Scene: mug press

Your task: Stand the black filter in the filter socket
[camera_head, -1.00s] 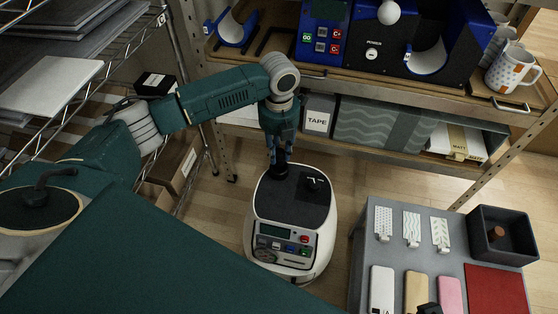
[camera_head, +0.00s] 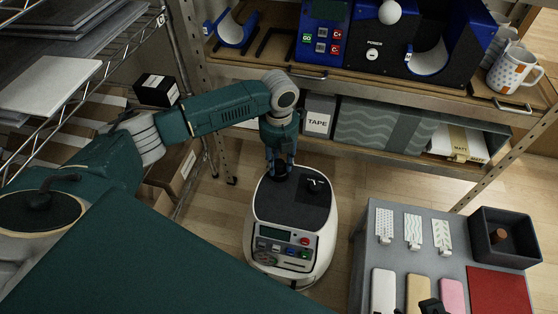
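The white machine (camera_head: 325,250) stands on the floor with a black top (camera_head: 290,212) and a front panel with a display and coloured buttons. My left gripper (camera_head: 280,170) points down at the back left of this top. A small dark piece, apparently the black filter (camera_head: 279,174), is at its fingertips. The fingers cover much of it, and whether they grip it is unclear. The filter socket cannot be made out; the area under the fingers is hidden. My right gripper (camera_head: 430,308) shows only as a dark bit at the bottom edge, too little to judge.
A black knob-like part (camera_head: 317,185) with a white mark is on the machine's top. A shelf with a TAPE box (camera_head: 318,122) stands close behind. A grey table (camera_head: 382,258) with cards, phones and a dark bin (camera_head: 513,258) is at the right.

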